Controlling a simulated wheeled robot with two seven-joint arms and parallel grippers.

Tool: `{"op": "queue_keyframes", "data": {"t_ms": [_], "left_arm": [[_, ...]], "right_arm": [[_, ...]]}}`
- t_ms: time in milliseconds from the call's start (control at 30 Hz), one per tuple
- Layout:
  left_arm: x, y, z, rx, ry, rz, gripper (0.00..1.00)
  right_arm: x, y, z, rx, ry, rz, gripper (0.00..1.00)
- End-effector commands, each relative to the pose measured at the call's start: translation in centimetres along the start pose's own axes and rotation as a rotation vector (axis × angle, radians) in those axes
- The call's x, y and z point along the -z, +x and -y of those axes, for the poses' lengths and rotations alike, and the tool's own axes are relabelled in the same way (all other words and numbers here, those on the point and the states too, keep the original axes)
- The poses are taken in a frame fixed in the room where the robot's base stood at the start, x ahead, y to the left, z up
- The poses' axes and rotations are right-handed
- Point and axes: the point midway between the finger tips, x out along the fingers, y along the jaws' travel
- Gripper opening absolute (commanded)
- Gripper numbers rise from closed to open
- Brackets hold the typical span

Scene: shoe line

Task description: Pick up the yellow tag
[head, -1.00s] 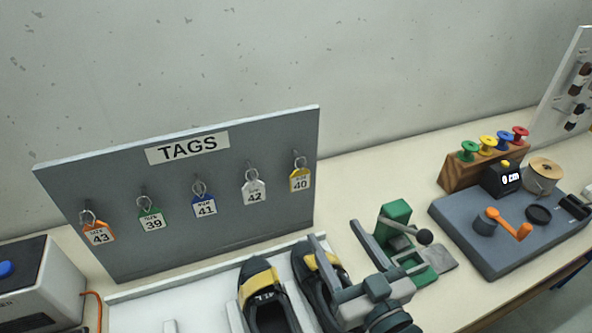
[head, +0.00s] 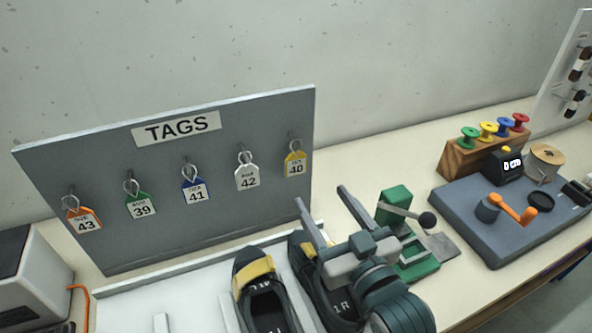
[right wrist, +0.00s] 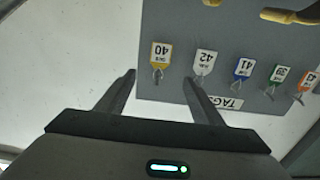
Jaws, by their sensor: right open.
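The yellow tag (head: 295,163), marked 40, hangs by a ring from a hook at the right end of the grey TAGS board (head: 100,245). It also shows upside down in the right wrist view (right wrist: 160,53). My right gripper (head: 322,208) is open and empty, below and a little right of the yellow tag in the head view. In the right wrist view its two fingers (right wrist: 160,80) point toward the board, with the yellow tag between their tips and apart from them. My left gripper is not in view.
White (head: 247,176), blue (head: 196,190), green (head: 140,205) and orange (head: 83,219) tags hang left of the yellow one. A black shoe pair with yellow bands (head: 255,268) sits on a white tray (head: 130,300). A green lever tool (head: 395,207) stands right of my right gripper.

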Motion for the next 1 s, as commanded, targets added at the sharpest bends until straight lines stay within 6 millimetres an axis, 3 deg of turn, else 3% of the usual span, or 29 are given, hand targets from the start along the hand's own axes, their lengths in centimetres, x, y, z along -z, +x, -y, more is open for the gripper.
{"op": "queue_keyframes", "data": {"t_ms": [200,400,1000], "left_arm": [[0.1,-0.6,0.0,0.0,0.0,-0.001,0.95],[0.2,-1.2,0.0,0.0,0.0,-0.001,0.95],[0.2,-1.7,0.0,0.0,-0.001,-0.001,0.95]], "right_arm": [[0.3,4.0,0.0,0.0,0.0,0.002,0.61],[0.2,6.7,0.0,0.0,0.001,0.0,0.61],[0.2,8.1,0.0,0.0,0.0,0.001,0.61]]}}
